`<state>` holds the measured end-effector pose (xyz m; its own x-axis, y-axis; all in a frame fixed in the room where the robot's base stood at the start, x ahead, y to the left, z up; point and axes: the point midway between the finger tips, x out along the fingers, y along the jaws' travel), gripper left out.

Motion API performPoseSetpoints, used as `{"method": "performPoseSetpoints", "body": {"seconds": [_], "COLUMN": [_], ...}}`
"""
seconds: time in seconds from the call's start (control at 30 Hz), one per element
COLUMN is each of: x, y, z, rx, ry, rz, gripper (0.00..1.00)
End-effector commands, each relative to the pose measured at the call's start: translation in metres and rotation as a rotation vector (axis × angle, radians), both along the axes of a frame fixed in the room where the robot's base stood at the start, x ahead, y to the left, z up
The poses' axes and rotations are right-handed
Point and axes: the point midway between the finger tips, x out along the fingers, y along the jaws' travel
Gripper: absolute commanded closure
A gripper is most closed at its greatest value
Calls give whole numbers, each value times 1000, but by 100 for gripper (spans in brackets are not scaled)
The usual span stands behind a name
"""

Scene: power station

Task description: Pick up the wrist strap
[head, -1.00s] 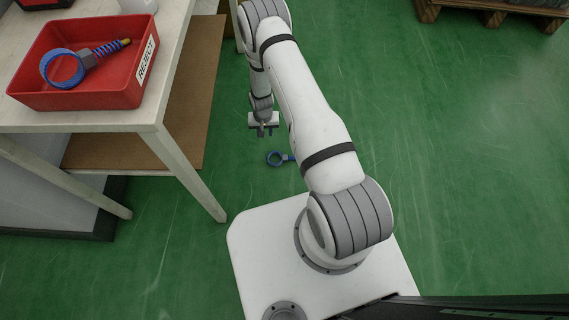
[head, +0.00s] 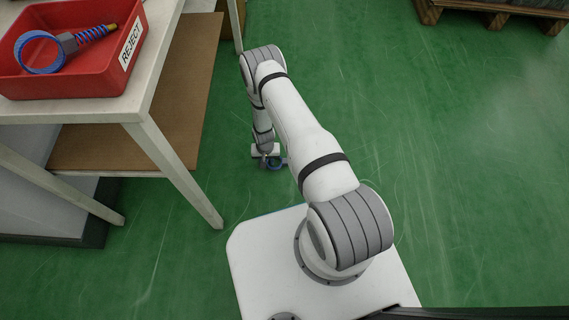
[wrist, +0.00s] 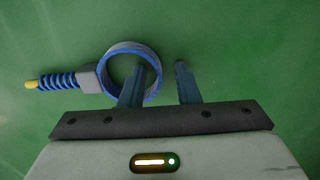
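A wrist strap lies on the green floor, with a blue and grey ring, a grey block and a blue coiled cord ending in a yellow tip. In the wrist view the strap (wrist: 90,80) is left of centre. In the head view its ring (head: 277,166) shows beside my gripper (head: 266,158), and the arm hides the cord. My gripper (wrist: 161,72) is open in the wrist view. Its left finger overlaps the ring's opening and its right finger is outside, so the ring's right side lies between them. I cannot tell how low the fingertips are.
A red bin (head: 128,75) marked REJECT stands on a white table (head: 157,75) at the left and holds another blue strap (head: 40,55). A brown lower shelf (head: 185,110) and a table leg are left of my arm. A wooden pallet (head: 480,12) is at the far right; floor between is clear.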

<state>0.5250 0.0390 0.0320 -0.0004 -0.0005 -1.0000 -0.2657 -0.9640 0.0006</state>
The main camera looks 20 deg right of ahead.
Motion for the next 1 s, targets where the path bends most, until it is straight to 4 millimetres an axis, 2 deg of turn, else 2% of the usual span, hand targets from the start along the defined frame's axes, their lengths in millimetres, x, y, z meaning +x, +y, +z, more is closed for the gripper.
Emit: {"method": "performPoseSetpoints", "body": {"seconds": [0.17, 0.5, 1.0], "x": [0, 0, 0], "y": [0, 1, 1], "z": [1, 1, 5], "rx": [0, 0, 0], "ry": [0, 0, 0], "rz": [1, 1, 2], "gripper": [72, 100, 100]}}
